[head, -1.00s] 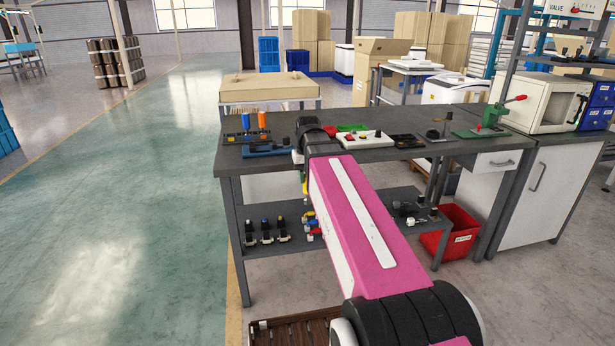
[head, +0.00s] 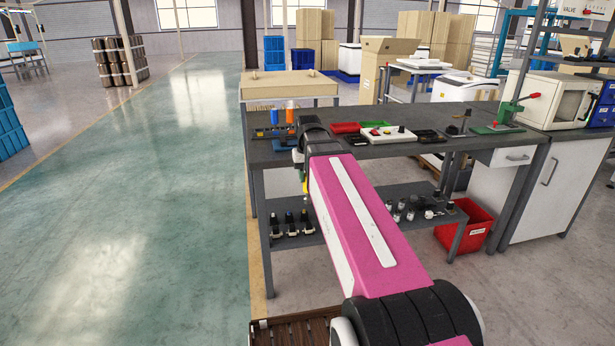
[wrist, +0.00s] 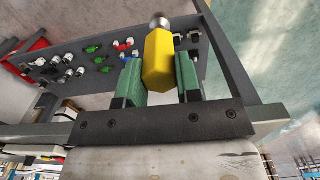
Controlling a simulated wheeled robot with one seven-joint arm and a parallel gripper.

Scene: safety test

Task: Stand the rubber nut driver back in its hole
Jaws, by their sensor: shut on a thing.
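My gripper (wrist: 160,82) has green fingers. In the wrist view they are shut on the sides of a yellow six-sided handle (wrist: 158,58) with a rounded metal end, seemingly the nut driver. In the head view, a small yellow part (head: 305,187) shows below the end of my arm, in front of the bench; my arm hides most of the gripper. A dark rack (head: 265,133) on the bench's left end holds tools with a blue handle (head: 274,117) and an orange handle (head: 290,115). No empty hole can be made out.
The grey workbench (head: 375,150) carries a red tray (head: 345,127), a white panel (head: 385,134), black trays and a green press (head: 502,122). Its lower shelf (head: 345,222) holds several small parts. A red bin (head: 466,228) stands below. The green floor at left is clear.

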